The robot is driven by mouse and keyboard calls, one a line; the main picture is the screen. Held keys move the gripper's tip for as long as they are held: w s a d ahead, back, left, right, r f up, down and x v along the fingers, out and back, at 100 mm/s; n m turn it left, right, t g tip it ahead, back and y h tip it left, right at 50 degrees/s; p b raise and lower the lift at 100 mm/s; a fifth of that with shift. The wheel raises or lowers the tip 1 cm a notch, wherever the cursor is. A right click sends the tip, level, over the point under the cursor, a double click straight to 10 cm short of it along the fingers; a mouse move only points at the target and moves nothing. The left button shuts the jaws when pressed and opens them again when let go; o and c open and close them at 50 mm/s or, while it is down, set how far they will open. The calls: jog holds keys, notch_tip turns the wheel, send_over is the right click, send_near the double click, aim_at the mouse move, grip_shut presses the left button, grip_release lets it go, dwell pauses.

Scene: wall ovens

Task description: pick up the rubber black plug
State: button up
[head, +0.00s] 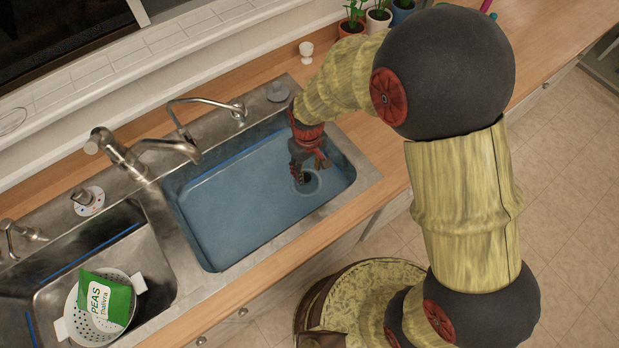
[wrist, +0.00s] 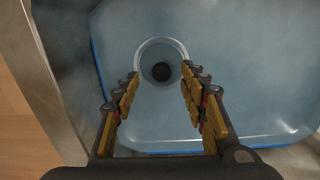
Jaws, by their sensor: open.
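A small round black thing, which looks like the rubber plug (wrist: 161,71), sits in the middle of the pale drain ring (wrist: 149,48) on the floor of the blue basin. My gripper (head: 308,170) reaches down into the basin over the drain. In the wrist view its two fingers (wrist: 160,84) are apart, on either side of the plug in the picture. Nothing is between them. I cannot tell the exact height left.
The blue basin (head: 235,205) is otherwise empty, with steel walls around it. A faucet (head: 145,150) and a thin spout (head: 205,103) stand behind it. A white colander (head: 75,318) with a green peas bag (head: 108,298) is in the left basin. Potted plants (head: 378,17) stand at the back.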

aim_at(306, 176)
jog(key=shift+w+f, duration=0.1)
jog(key=shift+f, duration=0.4)
jog(key=f, duration=0.1)
jog(key=f+b, duration=0.1)
jog(key=f, duration=0.3)
jog(key=shift+w+a+b, duration=0.1)
jog(key=shift+a+b, duration=0.2)
jog(key=shift+r, duration=0.1)
jog(key=shift+c, duration=1.3)
jog(key=c, duration=0.8)
grip_shut()
